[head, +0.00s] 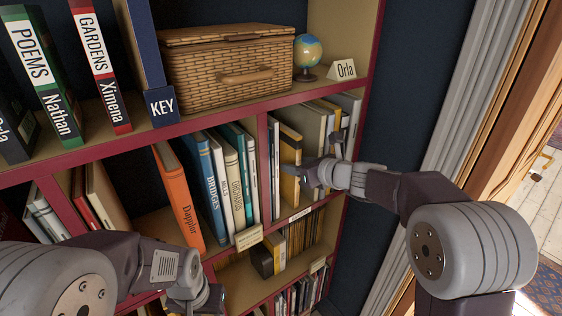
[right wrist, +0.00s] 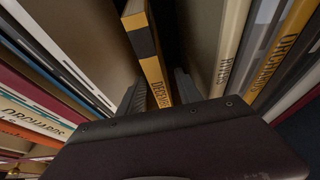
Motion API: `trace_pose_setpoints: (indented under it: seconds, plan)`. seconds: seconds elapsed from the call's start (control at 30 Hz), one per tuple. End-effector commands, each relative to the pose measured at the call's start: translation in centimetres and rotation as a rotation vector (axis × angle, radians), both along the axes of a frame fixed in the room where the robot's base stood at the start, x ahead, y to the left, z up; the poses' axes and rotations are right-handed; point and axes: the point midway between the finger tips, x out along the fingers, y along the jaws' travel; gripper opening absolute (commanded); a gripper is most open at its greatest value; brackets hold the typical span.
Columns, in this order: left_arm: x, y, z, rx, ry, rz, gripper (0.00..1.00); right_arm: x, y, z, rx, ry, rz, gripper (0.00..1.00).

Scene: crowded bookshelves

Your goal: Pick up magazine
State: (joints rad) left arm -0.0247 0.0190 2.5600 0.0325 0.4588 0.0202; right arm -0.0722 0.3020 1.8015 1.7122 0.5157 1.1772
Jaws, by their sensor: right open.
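A thin yellow-spined volume with a black band, likely the magazine (head: 289,189), stands upright in the right compartment of the middle shelf. In the right wrist view its spine (right wrist: 151,62) shows lettering beginning "DECE". My right gripper (head: 317,168) is at the front of this compartment, open. In the right wrist view its fingers (right wrist: 160,92) lie on either side of the yellow spine, which shows between them. I cannot tell whether they touch it. My left gripper (head: 197,294) is low in the head view, in front of the lower shelves; its fingers are unclear.
Pale books (head: 313,128) stand close right of the yellow spine. A shelf divider (head: 263,165) is to the left, beyond thin volumes. An orange book (head: 177,195) leans in the left compartment. A wicker basket (head: 225,78) and globe (head: 307,51) sit above. Dark wall is to the right.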

Motion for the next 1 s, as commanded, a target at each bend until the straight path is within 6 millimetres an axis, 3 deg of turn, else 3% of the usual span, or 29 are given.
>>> trace_pose_setpoints:
  seconds: [0.13, 0.4, 0.63, 0.8, 1.0]
  plan:
    - [0.0, 0.0, 0.2, 0.000, 0.000, 0.000, 0.42, 0.6, 0.4, -0.4, -0.001, 0.002, 0.001, 0.42]
    - [0.0, 0.0, 0.9, 0.000, 0.000, 0.000, 0.42, 3.9, 2.6, -2.0, -0.003, 0.001, 0.001, 0.42]
    - [0.0, 0.0, 0.8, 0.000, 0.000, 0.000, 0.42, 4.0, 2.7, -2.1, -0.002, -0.001, 0.000, 0.42]
    - [0.0, 0.0, 0.8, 0.000, 0.000, 0.000, 0.42, 4.0, 2.6, -2.1, -0.002, -0.001, 0.000, 0.00]
    - [0.0, 0.0, 0.8, 0.000, 0.000, 0.000, 0.42, 4.0, 2.6, -2.1, -0.002, 0.000, 0.001, 0.00]
